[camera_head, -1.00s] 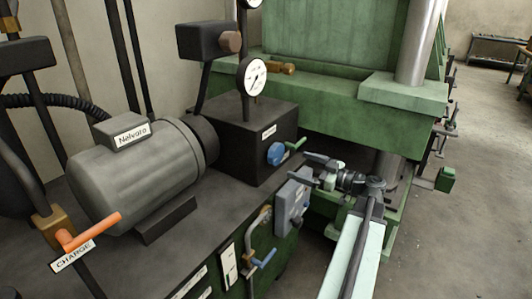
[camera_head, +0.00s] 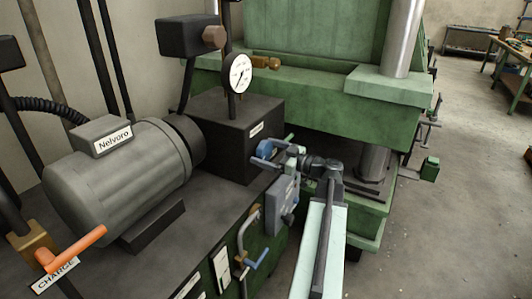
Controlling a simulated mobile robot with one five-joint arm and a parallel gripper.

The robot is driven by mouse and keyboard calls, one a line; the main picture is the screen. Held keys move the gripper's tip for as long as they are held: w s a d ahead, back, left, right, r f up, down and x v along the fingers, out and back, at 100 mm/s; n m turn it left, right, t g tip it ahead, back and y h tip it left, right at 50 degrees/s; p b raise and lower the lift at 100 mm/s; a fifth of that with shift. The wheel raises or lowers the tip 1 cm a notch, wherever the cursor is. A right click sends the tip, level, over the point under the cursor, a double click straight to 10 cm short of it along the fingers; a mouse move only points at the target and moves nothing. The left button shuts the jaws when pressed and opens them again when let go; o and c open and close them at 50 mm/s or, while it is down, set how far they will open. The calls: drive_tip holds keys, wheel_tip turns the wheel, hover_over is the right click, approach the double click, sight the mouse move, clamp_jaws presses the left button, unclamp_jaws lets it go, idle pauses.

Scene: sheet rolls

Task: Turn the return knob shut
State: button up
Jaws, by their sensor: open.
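The blue round knob (camera_head: 265,149) sits on the front face of the dark block (camera_head: 222,140), below a small label too small to read. I take it for the return knob. My gripper (camera_head: 274,157) is open, its fingers at the knob's near side and partly covering it. I cannot tell whether the fingers touch the knob or sit around it. A short green bar (camera_head: 289,137) shows just behind the fingers.
A grey switch box (camera_head: 283,200) stands just below my gripper. A blue-handled lever (camera_head: 257,259) is lower down. A green press frame (camera_head: 320,115) stands behind; open floor lies right.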

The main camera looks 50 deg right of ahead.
drive_tip(key=c, duration=1.4)
drive_tip(key=shift+m, duration=0.3)
drive_tip(key=m, duration=0.4)
drive_tip(key=shift+m, duration=0.3)
drive_tip(key=m, duration=0.5)
drive_tip(key=shift+d, duration=0.1)
drive_tip(key=m, duration=0.5)
drive_tip(key=shift+d+f+m, duration=0.1)
drive_tip(key=shift+m, duration=0.3)
drive_tip(key=m, duration=0.4)
drive_tip(key=shift+m, duration=0.4)
